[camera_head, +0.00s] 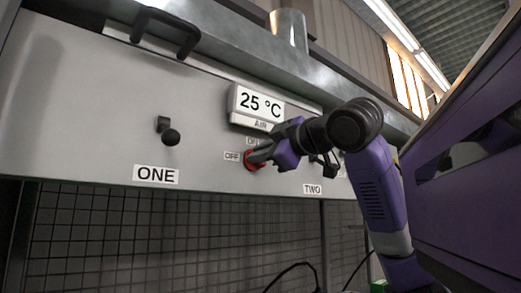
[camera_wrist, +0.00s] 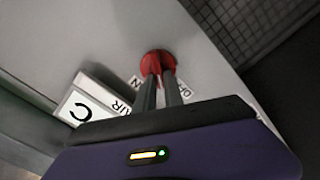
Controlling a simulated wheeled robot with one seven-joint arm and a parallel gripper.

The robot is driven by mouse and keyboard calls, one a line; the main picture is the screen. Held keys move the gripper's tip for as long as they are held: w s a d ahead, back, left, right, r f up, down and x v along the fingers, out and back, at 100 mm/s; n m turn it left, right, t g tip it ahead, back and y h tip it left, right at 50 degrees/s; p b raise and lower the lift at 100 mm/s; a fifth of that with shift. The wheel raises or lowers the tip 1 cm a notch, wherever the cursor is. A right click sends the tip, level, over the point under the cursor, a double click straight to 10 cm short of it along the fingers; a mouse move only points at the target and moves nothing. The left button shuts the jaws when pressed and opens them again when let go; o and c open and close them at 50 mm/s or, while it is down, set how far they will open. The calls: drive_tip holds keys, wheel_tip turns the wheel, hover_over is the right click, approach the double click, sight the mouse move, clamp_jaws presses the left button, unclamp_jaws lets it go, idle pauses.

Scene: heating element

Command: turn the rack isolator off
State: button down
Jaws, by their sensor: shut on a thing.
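The rack isolator is a red rotary knob (camera_head: 251,165) on the grey panel, just below the temperature display and beside an "OFF" label (camera_head: 232,156). A second label above the knob is partly covered by my gripper. In the wrist view the red knob (camera_wrist: 157,62) is at the top centre. My gripper (camera_head: 258,157) is at the knob, with its two dark fingers (camera_wrist: 160,84) close together and shut on it. The handle's exact angle is hidden by the fingers.
A display reading "25 °C" (camera_head: 260,103) with "AIR" stands just above the knob. A black lever knob (camera_head: 170,133) above "ONE" (camera_head: 156,174) is to the left. The "TWO" label (camera_head: 312,189) is to the right, its control partly behind my arm. A black handle (camera_head: 165,30) juts out at upper left.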

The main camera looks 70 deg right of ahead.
drive_tip(key=shift+a+f+n+p, duration=0.1)
drive_tip(key=shift+f+n+p, duration=0.1)
drive_tip(key=shift+n, duration=0.9)
drive_tip(key=shift+f+n+p, duration=0.15)
drive_tip(key=shift+n, duration=0.95)
drive_tip(key=shift+a+f+n+p, duration=0.1)
drive_tip(key=shift+f+n+p, duration=0.1)
drive_tip(key=shift+n, duration=0.9)
drive_tip(key=c, duration=1.4)
unclamp_jaws()
drive_tip(key=shift+c, duration=0.2)
drive_tip(key=shift+r, duration=0.1)
